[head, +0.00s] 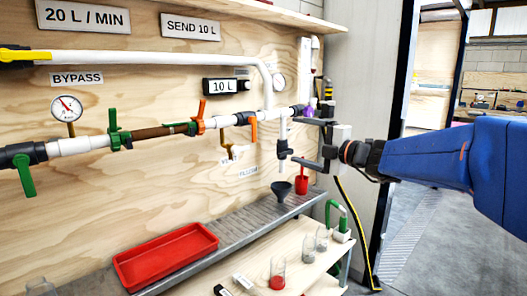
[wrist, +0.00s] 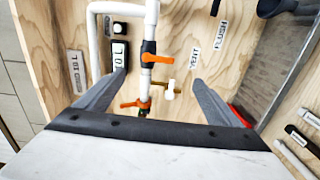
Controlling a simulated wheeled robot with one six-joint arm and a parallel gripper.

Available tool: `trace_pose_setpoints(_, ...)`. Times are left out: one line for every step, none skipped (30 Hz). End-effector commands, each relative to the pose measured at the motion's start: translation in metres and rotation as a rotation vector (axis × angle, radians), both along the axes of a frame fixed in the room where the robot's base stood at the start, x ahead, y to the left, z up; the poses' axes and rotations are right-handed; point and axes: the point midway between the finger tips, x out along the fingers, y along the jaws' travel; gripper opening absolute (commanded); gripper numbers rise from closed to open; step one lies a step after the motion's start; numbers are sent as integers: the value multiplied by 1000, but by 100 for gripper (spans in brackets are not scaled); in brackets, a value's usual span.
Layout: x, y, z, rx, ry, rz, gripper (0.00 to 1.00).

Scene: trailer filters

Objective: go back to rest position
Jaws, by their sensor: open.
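My gripper (head: 303,142) is in front of the plywood panel at the right end of the pipework, with its two dark fingers spread. In the wrist view the gripper (wrist: 158,80) is open and nothing is gripped. A white vertical pipe with an orange-handled valve (wrist: 149,58) shows between and beyond the fingers, with a second orange handle (wrist: 138,103) lower down. In the head view the fingers overlap a white drop pipe with a black fitting (head: 283,149); I cannot tell the gap between them. My blue arm reaches in from the right.
A grey ledge (head: 190,262) below the panel holds a red tray (head: 167,254), a black funnel (head: 281,190) and a red cup (head: 301,184). Glass jars (head: 278,272) stand on a lower wooden shelf. Green valve handles (head: 116,128) stick out at left. Open floor (head: 425,230) lies right.

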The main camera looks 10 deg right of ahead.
Motion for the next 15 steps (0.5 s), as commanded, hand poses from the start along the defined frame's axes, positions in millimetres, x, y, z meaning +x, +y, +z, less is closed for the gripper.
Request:
trace_pose_setpoints(-1, 1, 0, -7, -2, 2, 88)
trace_pose_setpoints(-2, 2, -1, -19, -4, 5, 88)
trace_pose_setpoints(-4, 6, -3, -45, -11, 12, 88)
trace_pose_setpoints(-7, 9, -5, -76, -19, 21, 88)
trace_pose_setpoints(-10, 14, -8, -115, -27, 32, 88)
trace_pose_setpoints(-16, 21, -13, -181, -44, 51, 88)
trace_pose_setpoints(-21, 27, -18, -240, -59, 68, 88)
trace_pose_setpoints(-27, 33, -24, -306, -77, 89, 88)
trace_pose_setpoints(-36, 42, -32, -403, -105, 121, 88)
trace_pose_setpoints(-43, 49, -38, -480, -131, 148, 88)
trace_pose_setpoints(-51, 55, -45, -556, -156, 176, 88)
trace_pose_setpoints(-61, 63, -55, -659, -190, 215, 88)
trace_pose_setpoints(-68, 68, -62, -733, -218, 246, 88)
trace_pose_setpoints(-75, 74, -68, -807, -248, 276, 88)
trace_pose_setpoints(-86, 79, -78, -906, -288, 320, 88)
